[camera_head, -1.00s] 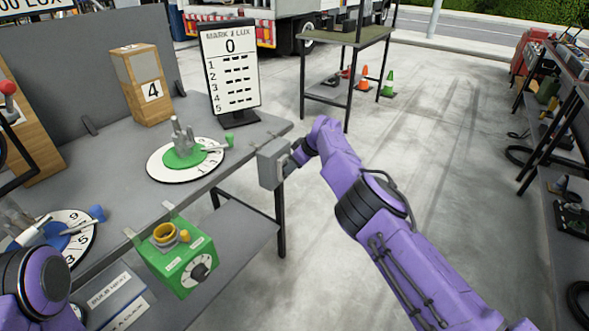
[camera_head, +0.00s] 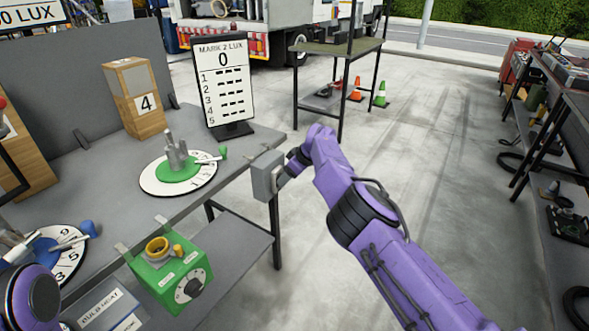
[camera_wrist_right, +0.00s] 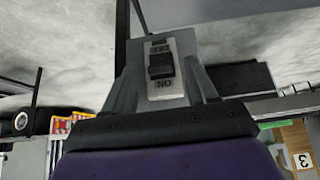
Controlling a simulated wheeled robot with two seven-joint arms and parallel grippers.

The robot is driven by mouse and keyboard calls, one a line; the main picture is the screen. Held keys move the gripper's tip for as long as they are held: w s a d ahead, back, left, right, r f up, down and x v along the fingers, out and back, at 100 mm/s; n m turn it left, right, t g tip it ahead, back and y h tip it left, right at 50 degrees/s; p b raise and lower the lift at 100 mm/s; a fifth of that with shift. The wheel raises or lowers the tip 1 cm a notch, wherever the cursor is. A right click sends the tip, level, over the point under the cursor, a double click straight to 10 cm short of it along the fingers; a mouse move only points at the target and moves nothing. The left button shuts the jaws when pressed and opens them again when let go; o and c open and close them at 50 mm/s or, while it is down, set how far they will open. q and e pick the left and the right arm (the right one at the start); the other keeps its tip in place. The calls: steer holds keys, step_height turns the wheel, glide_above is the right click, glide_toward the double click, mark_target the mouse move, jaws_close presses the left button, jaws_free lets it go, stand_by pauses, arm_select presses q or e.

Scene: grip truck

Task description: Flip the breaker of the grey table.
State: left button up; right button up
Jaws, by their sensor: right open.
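The breaker is a grey box (camera_head: 266,176) on the right front corner of the grey table (camera_head: 110,185). In the right wrist view its pale switch plate (camera_wrist_right: 179,88) has upside-down OFF and ON lettering and a black rocker (camera_wrist_right: 160,66). I cannot tell which way the rocker is set. My right gripper (camera_head: 287,172) is at the box's right side, partly hidden by my arm. In the wrist view the right gripper (camera_wrist_right: 162,85) is open, its fingers on either side of the plate. Contact is unclear. Of my left arm only a purple link shows.
A green dial (camera_head: 178,170), a MARK 2 LUX board (camera_head: 222,80) and a wooden block marked 4 (camera_head: 134,98) stand on the table. A green box (camera_head: 172,278) hangs on its front edge. Open concrete floor lies to the right, before dark shelving (camera_head: 545,140).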

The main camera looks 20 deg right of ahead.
steer(key=v, duration=0.9)
steer(key=shift+r, duration=0.25)
steer(key=shift+s, duration=0.1)
